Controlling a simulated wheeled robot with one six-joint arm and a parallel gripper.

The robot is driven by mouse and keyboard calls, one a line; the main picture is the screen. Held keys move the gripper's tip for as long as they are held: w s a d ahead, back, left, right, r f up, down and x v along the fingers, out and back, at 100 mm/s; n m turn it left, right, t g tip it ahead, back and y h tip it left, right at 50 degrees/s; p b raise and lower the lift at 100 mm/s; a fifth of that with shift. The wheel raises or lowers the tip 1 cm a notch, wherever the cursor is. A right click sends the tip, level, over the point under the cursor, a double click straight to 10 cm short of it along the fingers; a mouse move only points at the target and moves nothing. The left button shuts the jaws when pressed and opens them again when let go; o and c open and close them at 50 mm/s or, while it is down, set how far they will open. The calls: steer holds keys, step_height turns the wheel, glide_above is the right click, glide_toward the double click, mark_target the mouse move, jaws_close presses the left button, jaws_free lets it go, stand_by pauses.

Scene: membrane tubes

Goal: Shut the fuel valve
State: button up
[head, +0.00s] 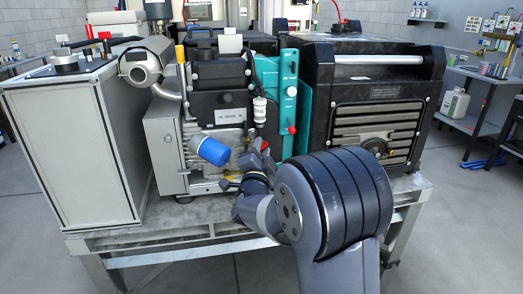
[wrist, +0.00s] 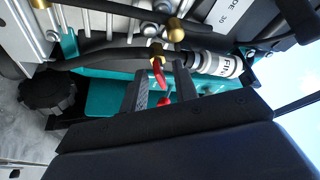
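In the wrist view the fuel valve (wrist: 157,50) is a brass fitting on a black hose, with a small red lever (wrist: 159,72). My gripper (wrist: 159,80) has its two dark fingers apart, one on each side of the lever. I cannot tell whether either finger touches it. A second red part (wrist: 165,101) shows deeper between the fingers, against the teal panel. In the head view my gripper (head: 256,156) is at the front of the engine, left of the teal panel (head: 291,92); the valve is small and mostly hidden there.
A white labelled filter (wrist: 217,64) sits right beside the valve; it also shows in the head view (head: 260,109). A blue cylinder (head: 210,150) sticks out left of my gripper. A red knob (head: 292,130) is on the teal panel. A black-framed unit (head: 375,110) stands to the right.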

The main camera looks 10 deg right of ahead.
jaws_close()
steer(key=shift+m+b, duration=0.3)
steer(key=shift+b, duration=0.05)
steer(key=shift+a+r+m+g+b, duration=0.1)
steer(key=shift+m+g+b, duration=0.45)
steer(key=shift+m, duration=1)
steer(key=shift+r+m+g+b, duration=0.1)
steer(key=shift+m+g+b, duration=0.25)
steer(key=shift+m+g, duration=0.8)
steer(key=shift+m+t, duration=0.4)
steer(key=shift+m, duration=0.1)
jaws_free()
